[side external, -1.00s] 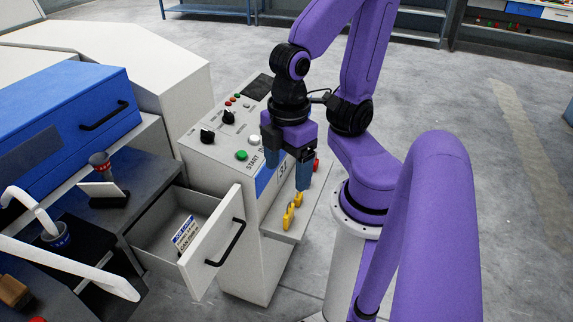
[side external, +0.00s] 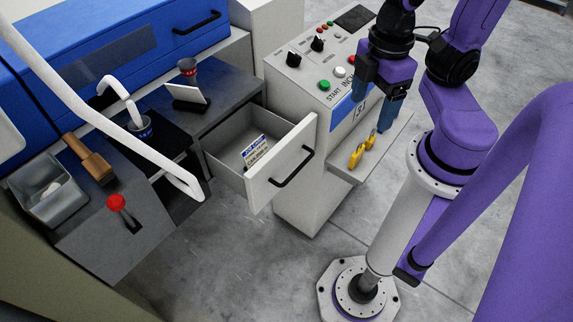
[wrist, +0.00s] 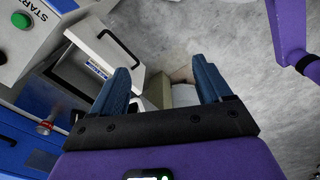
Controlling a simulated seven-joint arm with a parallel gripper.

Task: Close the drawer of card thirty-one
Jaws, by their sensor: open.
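The drawer (side external: 277,166) is pulled out from under a grey worktop, beside a console (side external: 328,82) whose blue label reads 31. Its white front has a black bar handle (side external: 292,168). A card with blue and dark print (side external: 254,150) lies inside. My gripper (side external: 376,108) is open and empty, its blue fingers pointing down over the console's right side, right of and above the drawer. In the wrist view the drawer (wrist: 88,72) lies left of my gripper (wrist: 165,72), with its handle (wrist: 122,48) near the left finger. No contact shows.
A small shelf (side external: 352,176) with yellow pieces (side external: 360,151) juts from the console, right of the drawer. A white bent tube (side external: 120,120) crosses over the worktop (side external: 220,95) at left. A red-knobbed lever (side external: 116,202) stands nearer. Floor in front of the drawer is clear.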

